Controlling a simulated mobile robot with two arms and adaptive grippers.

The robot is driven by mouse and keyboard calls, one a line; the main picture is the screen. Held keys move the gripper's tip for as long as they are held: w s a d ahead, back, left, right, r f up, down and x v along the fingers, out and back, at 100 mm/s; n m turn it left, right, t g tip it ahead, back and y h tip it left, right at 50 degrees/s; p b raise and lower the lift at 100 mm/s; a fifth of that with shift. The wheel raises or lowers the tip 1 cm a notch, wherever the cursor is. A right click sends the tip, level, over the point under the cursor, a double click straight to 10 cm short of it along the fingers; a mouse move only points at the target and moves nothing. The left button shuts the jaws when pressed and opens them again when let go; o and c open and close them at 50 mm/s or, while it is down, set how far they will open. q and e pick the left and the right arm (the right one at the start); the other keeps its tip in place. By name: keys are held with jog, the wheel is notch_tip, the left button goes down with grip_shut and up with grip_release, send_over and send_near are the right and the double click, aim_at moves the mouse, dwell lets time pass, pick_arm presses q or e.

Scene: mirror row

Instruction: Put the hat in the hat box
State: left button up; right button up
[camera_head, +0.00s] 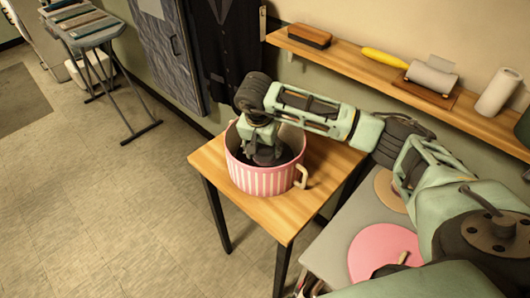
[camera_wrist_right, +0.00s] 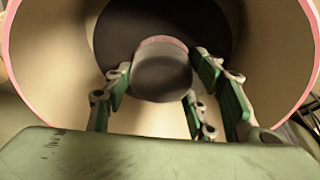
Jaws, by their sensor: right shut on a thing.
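The hat box (camera_head: 262,178) is round, with pink and white stripes and a side handle. It stands open on a small wooden table. My right gripper (camera_head: 262,150) reaches down into it from above. In the right wrist view the gripper (camera_wrist_right: 160,80) is shut on the crown of the dark hat (camera_wrist_right: 162,70), one finger pair on each side. The hat's dark brim spreads below, inside the box's pale walls (camera_wrist_right: 60,60). I cannot tell whether the brim touches the bottom. My left gripper is not in view.
The wooden table (camera_head: 285,222) has bare room in front of the box. A grey surface (camera_head: 330,243) with a pink disc (camera_head: 380,250) and a tan disc (camera_head: 388,190) lies at the lower right. A wall shelf (camera_head: 345,62) holds a brush (camera_head: 309,36) and rolls behind my arm.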

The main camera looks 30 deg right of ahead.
aim_at(264, 150)
notch_tip(264, 150, down, 2)
jog(key=shift+s+f+p, duration=0.1)
jog(key=shift+f+p, duration=0.15)
jog(key=shift+p, duration=0.05)
jog(key=shift+f, duration=0.25)
jog(key=shift+f+b, duration=0.25)
jog(key=shift+b, duration=0.05)
jog(key=o, duration=1.2)
jog(key=shift+r, duration=0.1)
jog(key=shift+r, duration=0.15)
jog(key=shift+b+v, duration=1.4)
jog(key=shift+v, duration=4.65)
